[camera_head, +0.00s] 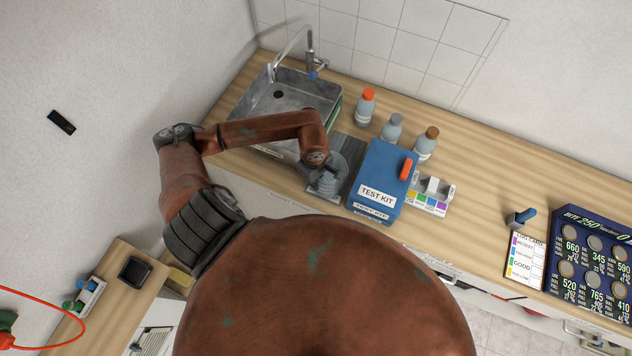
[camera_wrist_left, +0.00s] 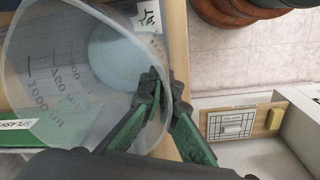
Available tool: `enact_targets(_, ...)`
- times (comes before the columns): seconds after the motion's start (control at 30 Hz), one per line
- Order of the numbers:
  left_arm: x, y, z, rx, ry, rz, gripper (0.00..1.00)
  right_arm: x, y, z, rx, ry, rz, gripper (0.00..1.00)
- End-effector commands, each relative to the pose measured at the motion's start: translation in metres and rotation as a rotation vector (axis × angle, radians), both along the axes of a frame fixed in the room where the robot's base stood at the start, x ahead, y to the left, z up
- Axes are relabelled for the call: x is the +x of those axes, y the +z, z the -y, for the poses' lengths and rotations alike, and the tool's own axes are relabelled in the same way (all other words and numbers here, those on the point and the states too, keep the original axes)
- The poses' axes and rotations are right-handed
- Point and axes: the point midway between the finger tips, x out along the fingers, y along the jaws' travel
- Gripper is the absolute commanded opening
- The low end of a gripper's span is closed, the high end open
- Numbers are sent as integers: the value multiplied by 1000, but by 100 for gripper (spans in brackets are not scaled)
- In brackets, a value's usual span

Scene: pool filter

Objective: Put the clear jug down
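The clear jug (camera_wrist_left: 50,75) fills the left of the left wrist view, with mirrored volume marks on its wall and a pale round bottom. My left gripper (camera_wrist_left: 157,88) has its green, dark-tipped fingers close together on the jug's wall, so it appears shut on the jug. In the head view my left gripper (camera_head: 327,184) is low over the counter (camera_head: 285,182), between the sink and the test kit. The jug is hard to make out there, and whether it touches the counter cannot be told. My right gripper is out of view.
The metal sink (camera_head: 300,95) is behind my left arm. The blue test kit (camera_head: 386,165) stands close to the right of the gripper. Bottles (camera_head: 365,106) stand behind it. A colour-marked tester (camera_head: 430,197) is beside the kit. The counter farther right has free room.

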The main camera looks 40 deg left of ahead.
Motion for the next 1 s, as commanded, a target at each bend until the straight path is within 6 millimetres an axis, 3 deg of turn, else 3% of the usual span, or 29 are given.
enact_targets(0.33,0,-3,0,0,-1,1,0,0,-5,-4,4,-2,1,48)
enact_targets(0.63,-1,-3,0,0,0,-1,21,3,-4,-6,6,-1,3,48)
enact_targets(1.0,-1,1,0,-1,0,-1,22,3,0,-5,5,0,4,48)
